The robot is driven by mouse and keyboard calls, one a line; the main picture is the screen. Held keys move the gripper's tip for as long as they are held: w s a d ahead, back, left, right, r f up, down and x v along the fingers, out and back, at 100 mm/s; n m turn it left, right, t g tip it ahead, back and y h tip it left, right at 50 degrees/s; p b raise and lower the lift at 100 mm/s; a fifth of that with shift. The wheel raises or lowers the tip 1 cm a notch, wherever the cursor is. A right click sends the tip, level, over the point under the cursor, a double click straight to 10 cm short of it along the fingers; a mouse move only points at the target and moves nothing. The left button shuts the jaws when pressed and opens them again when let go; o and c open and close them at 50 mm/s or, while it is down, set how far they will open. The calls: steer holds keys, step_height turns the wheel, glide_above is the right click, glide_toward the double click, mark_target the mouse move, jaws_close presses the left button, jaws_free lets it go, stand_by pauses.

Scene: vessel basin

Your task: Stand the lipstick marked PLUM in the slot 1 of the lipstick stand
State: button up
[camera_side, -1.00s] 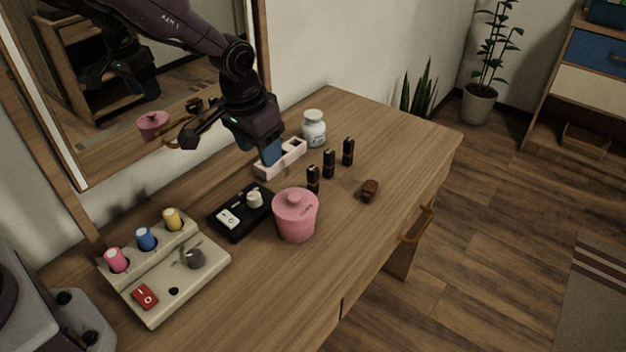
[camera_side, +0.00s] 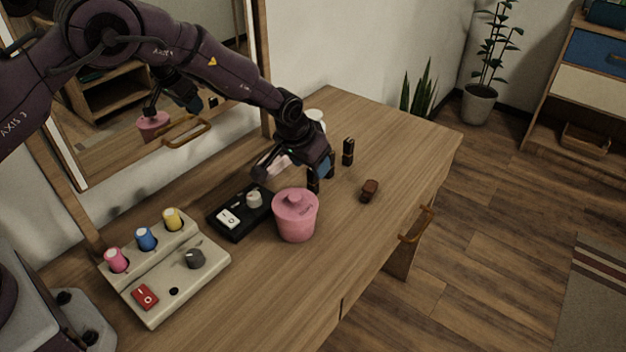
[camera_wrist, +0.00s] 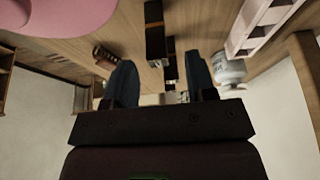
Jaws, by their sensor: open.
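Several dark lipsticks stand on the table: a near one (camera_side: 313,182), a far one (camera_side: 348,152), and one between them, mostly hidden behind my gripper in the side view. In the wrist view, a near lipstick (camera_wrist: 155,35) and another behind it (camera_wrist: 171,65) show in line between my fingers. No PLUM mark is readable on any. My gripper (camera_side: 322,172) is open and empty, low over the lipstick row; its blue fingers (camera_wrist: 160,62) point along the row. The pale pink lipstick stand (camera_side: 270,166) is partly hidden behind my arm; its slots show in the wrist view (camera_wrist: 265,22).
A pink lidded pot (camera_side: 295,218) stands close in front of the row. A brown object (camera_side: 370,190) lies to the right. A white jar (camera_wrist: 229,69) stands by the stand. A black switch box (camera_side: 240,212) and a beige panel (camera_side: 205,265) are at left. The table's right end is clear.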

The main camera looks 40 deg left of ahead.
mark_target(313, 181)
steer(key=x, duration=0.4)
steer(key=shift+s+f, duration=0.1)
jaws_close()
